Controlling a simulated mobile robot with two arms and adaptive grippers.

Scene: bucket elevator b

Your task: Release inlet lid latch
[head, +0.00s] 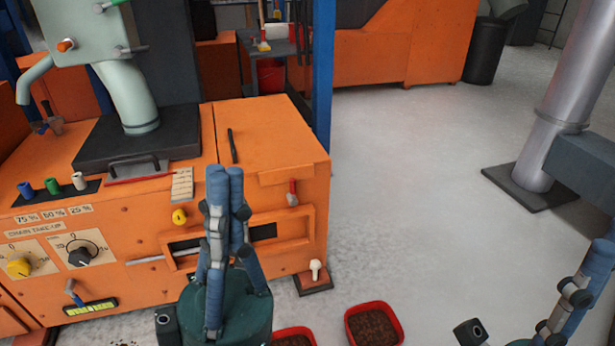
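An orange machine housing (140,240) fills the left half of the head view. Its right part has a flat orange top panel (270,130), which looks like the lid, with a dark bar (232,146) at its left edge. A small red-handled lever (292,193), possibly the latch, sits upright on the front face below the panel. My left gripper (225,172) points up in front of the housing, left of the lever and apart from it. Its blue fingers are together with nothing visible between them. My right gripper (590,262) is partly cut off at the lower right edge.
Red trays of dark grains (374,325) lie on the floor. A grey pipe (575,90) stands at right. The floor between is clear.

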